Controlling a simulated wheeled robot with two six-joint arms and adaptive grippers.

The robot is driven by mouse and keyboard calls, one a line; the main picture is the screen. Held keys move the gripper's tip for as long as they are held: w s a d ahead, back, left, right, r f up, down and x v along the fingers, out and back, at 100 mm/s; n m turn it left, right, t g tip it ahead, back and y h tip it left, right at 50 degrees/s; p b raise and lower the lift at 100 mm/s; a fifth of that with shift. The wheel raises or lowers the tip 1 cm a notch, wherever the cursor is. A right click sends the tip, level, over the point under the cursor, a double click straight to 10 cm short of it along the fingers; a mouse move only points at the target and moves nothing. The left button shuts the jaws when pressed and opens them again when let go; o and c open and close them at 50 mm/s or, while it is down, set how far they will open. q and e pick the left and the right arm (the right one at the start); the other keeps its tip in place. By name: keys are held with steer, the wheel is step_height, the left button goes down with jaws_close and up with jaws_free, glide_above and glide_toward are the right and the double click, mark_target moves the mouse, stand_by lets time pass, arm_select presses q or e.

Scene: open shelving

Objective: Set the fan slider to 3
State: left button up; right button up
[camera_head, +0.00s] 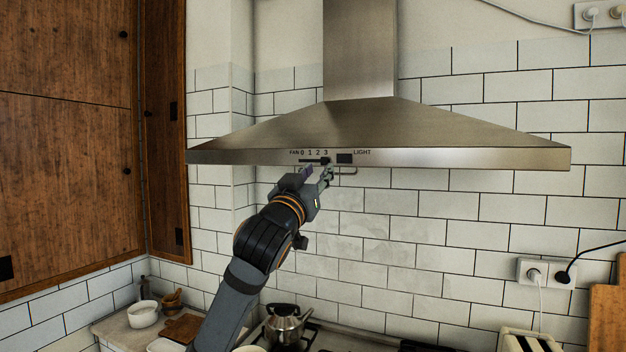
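The steel range hood (440,155) spans the middle of the view, with FAN 0 1 2 3 printed on its front edge. The dark fan slider knob (325,160) stands at the right end of its slot, below the 3. My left gripper (318,173) is just under the hood's front edge, close below the knob. Its two fingers show apart, with a gap between them and nothing held. Whether a fingertip touches the knob is too small to tell. My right gripper is not in view.
A dark light switch (344,158) sits right of the slider. A kettle (286,325) stands on the stove below.

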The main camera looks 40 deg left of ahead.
arm_select(q)
steer(key=v, duration=0.3)
steer(key=shift+s+d+f, duration=0.1)
steer(key=shift+s+f, duration=0.05)
steer(key=shift+s, duration=0.2)
